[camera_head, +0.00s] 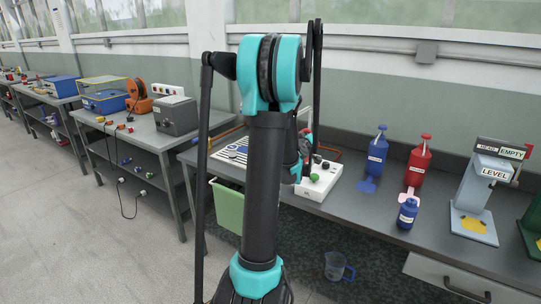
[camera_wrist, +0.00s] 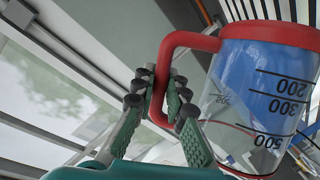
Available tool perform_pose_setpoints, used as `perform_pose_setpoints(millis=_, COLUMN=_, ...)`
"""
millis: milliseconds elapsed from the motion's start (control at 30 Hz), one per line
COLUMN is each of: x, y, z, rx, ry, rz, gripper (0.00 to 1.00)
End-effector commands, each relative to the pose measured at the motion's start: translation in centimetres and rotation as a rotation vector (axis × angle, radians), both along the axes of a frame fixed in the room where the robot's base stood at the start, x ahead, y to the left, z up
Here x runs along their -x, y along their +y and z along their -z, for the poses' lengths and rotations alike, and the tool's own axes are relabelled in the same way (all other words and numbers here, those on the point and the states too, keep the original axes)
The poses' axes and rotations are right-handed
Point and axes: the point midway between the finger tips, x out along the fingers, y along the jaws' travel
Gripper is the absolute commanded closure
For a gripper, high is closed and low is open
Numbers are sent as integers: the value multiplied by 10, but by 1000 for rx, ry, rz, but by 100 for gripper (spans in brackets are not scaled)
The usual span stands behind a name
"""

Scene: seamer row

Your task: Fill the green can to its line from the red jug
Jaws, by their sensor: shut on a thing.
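The red jug (camera_wrist: 268,36) fills the right of the wrist view. It is a clear vessel with a red band, a red handle and black marks reading 200, 300 and 500. My gripper (camera_wrist: 162,88) is shut on its handle (camera_wrist: 176,42). Blue shows in or through the clear wall; I cannot tell whether that is liquid. In the head view my arm hides most of the gripper and the jug. I cannot make out the green can for sure in either view.
On the bench (camera_head: 370,207) stand a white box with knobs (camera_head: 318,186), a blue bottle (camera_head: 376,156), a red bottle (camera_head: 418,163), a small blue bottle (camera_head: 407,214) and a grey seamer (camera_head: 480,190). A green bin (camera_head: 229,207) and a clear blue-handled jug (camera_head: 335,268) are below.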

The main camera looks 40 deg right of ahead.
Motion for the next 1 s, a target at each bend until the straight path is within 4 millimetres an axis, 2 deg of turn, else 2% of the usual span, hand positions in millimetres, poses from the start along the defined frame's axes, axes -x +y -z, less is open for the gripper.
perform_pose_setpoints(millis=1000, x=-4, y=4, z=-9, rx=44, ry=41, rz=-1, gripper=100)
